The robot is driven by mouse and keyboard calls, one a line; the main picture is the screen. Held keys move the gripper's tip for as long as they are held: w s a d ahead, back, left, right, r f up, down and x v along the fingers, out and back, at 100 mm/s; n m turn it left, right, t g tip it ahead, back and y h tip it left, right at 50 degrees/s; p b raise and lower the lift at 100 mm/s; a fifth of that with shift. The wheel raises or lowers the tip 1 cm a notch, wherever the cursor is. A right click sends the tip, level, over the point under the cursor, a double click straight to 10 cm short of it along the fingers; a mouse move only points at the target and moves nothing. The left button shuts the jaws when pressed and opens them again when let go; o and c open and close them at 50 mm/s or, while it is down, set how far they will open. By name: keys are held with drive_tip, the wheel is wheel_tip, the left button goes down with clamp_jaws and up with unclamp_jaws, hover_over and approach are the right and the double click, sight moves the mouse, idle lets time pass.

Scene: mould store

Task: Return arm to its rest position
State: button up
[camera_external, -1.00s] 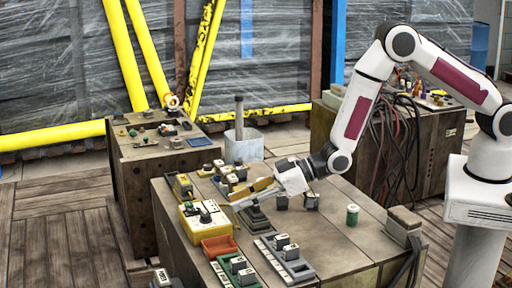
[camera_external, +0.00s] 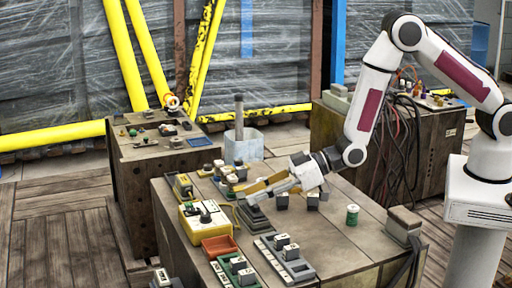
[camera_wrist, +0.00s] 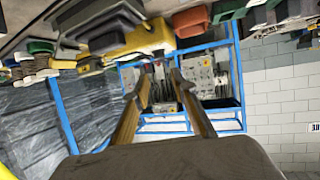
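My gripper (camera_external: 246,195) is above the middle of the wooden work table (camera_external: 338,240), with its tan fingers pointing left and nearly level. In the wrist view my gripper (camera_wrist: 160,84) shows two fingers apart with nothing held between them. My white arm reaches in from the right with its elbow raised high.
A yellow box (camera_external: 191,226), an orange bin (camera_external: 219,247) and a grey tray (camera_external: 297,268) stand near the gripper. Small dark blocks (camera_external: 282,203) stand just right of it, with a green can (camera_external: 352,215) farther right.

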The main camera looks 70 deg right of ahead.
drive_tip(key=s+d+r+m+g+h, duration=0.15)
drive_tip(key=s+d+r, duration=0.25)
drive_tip(key=d+r, duration=0.6)
drive_tip(key=s+d+r+m+g+h, duration=0.1)
drive_tip(key=s+d+r+h, duration=0.3)
drive_tip(key=d+r, duration=0.55)
drive_tip(key=s+d+r+m+g, duration=0.1)
drive_tip(key=s+d, duration=0.3)
drive_tip(key=s, duration=0.6)
drive_tip(key=s+d+r+m+g+h, duration=0.1)
drive_tip(key=s+d, duration=0.3)
drive_tip(key=s, duration=0.6)
drive_tip(key=s+d+r+m+g, duration=0.1)
drive_tip(key=s+d+r, duration=0.2)
drive_tip(key=s, duration=0.8)
drive_tip(key=shift+d+r+g, duration=0.15)
drive_tip(key=shift+d+g, duration=0.2)
drive_tip(key=shift+d, duration=0.2)
drive_tip(key=shift+m, duration=0.25)
idle(0.5)
